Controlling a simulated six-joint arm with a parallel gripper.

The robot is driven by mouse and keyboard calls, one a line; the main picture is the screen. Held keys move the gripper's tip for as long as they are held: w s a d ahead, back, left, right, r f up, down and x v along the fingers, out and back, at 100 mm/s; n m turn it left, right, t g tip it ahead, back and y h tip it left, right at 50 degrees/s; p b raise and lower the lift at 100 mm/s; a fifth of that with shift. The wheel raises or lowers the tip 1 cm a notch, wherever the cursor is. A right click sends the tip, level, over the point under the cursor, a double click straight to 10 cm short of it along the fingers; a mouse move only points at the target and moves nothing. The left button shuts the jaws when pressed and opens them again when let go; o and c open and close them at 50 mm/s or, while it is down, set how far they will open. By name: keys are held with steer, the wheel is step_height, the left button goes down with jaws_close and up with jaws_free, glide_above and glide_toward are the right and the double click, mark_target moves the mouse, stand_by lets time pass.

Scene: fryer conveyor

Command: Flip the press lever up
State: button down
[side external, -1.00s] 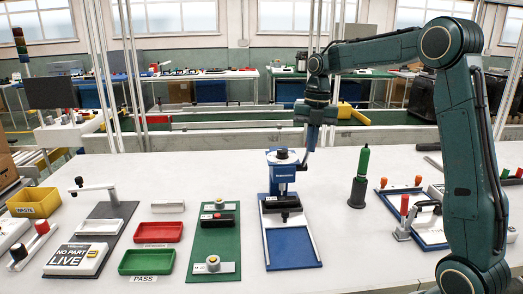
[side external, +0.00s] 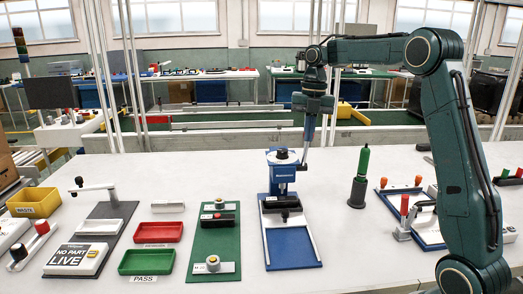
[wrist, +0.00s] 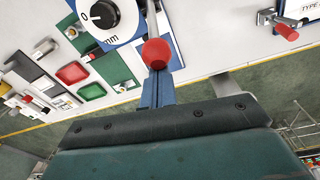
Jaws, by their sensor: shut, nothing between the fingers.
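The blue press (side external: 283,172) stands upright at the back of its blue base plate (side external: 291,248). Its round dial shows in the wrist view (wrist: 97,17). A grey lever rod (side external: 303,154) rises from the press's right side, tilted, to just under my gripper (side external: 309,125). In the wrist view the lever's red ball knob (wrist: 156,53) lies at the tips of my shut blue fingers (wrist: 157,90). It appears beside or against them, not between them; contact is unclear. In the side view the knob is hidden at the fingers.
A green-handled tool (side external: 362,172) stands to the right. A green board (side external: 214,238), trays and a yellow bin (side external: 34,202) are to the left. The table in front of the press's right side is clear.

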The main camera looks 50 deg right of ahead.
steer(key=shift+w+d+r, duration=0.25)
steer(key=shift+d, duration=0.1)
stand_by(0.3)
steer(key=shift+s+a, duration=0.1)
